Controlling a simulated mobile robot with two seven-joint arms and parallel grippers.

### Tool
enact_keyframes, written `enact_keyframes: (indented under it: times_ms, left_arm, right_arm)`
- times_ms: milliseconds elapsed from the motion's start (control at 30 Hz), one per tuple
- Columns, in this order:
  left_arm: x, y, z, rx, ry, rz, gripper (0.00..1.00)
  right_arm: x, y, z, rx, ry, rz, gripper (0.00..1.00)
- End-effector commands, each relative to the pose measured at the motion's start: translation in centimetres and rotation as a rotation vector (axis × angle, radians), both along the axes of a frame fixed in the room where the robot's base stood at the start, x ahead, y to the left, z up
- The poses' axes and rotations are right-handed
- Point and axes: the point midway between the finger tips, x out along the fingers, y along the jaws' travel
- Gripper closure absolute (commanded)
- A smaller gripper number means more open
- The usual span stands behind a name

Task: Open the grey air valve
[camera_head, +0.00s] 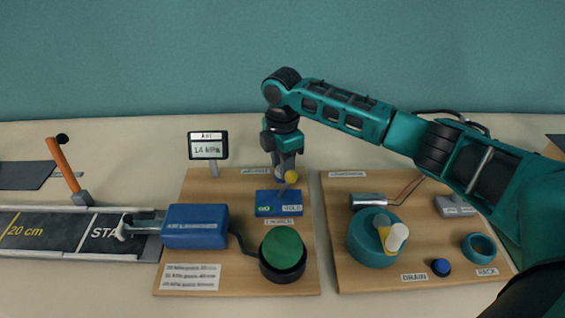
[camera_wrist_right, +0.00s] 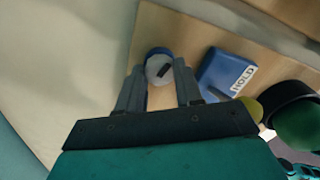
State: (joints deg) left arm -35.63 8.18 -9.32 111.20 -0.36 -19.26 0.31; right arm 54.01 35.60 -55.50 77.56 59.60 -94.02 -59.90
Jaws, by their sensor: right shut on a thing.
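The grey air valve (camera_wrist_right: 159,67) shows in the right wrist view as a round grey knob in a blue ring, with a dark mark across its face. It sits between the two fingers of my right gripper (camera_wrist_right: 159,90), which is shut on it. In the head view my right gripper (camera_head: 286,168) points down at the back of the left wooden board and hides the valve. A gauge (camera_head: 208,147) left of it reads about 14 kPa. My left gripper is in neither view.
Just in front of my gripper stands a blue box (camera_head: 265,209) marked GO and HOLD, with a yellow-tipped lever (camera_head: 291,177). A green dome (camera_head: 283,248) and a blue launcher (camera_head: 195,227) stand nearby. The right board (camera_head: 345,273) holds a teal pot (camera_head: 366,247).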

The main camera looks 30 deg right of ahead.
Motion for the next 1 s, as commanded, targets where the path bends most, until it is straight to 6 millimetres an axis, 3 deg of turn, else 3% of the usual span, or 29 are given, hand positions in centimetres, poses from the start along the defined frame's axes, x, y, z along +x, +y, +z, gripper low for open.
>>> enact_keyframes:
  times_ms: [400,1000]
  left_arm:
    - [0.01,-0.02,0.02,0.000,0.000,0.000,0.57]
    - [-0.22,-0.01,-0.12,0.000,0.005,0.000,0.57]
  right_arm:
    - [0.08,0.04,0.13,0.002,-0.004,0.254,0.95]
    - [0.09,0.06,0.14,0.002,-0.004,0.319,0.95]
